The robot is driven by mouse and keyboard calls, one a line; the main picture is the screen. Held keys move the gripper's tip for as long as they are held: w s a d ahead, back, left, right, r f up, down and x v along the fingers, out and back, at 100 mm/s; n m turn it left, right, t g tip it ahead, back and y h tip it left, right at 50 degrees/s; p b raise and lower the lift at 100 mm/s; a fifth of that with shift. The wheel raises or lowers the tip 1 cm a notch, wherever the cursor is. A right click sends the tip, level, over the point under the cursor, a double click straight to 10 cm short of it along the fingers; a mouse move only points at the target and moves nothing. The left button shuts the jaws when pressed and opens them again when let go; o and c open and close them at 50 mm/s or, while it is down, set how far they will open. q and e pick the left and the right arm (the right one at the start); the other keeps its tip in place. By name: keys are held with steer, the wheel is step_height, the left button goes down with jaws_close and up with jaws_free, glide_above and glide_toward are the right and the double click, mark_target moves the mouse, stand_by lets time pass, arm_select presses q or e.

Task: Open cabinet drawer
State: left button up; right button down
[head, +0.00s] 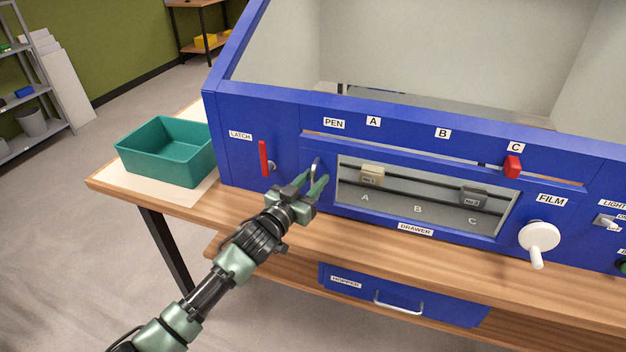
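The blue cabinet (260,115) stands on a wooden bench. Its front has a windowed panel labelled DRAWER (415,229), which sits flush with the front. A grey metal handle (316,168) stands at the panel's left end. My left gripper (314,183) is at this handle, its two green fingers apart, pointing at the cabinet. The fingers overlap the handle's lower part; I cannot tell whether they touch it. Through the window show a beige block (372,175) and a grey block (473,197) on dark rails. The red latch lever (264,158) is upright, left of the handle. My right gripper is not in view.
A teal bin (168,150) stands on the bench left of the cabinet. A red slider (512,167) sits near C, and a white FILM crank (539,238) sticks out at the right. A blue HOPPER drawer (350,298) is under the bench top. Bench space before the panel is clear.

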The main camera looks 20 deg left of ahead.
arm_select(q)
jaws_close()
stand_by(1.2)
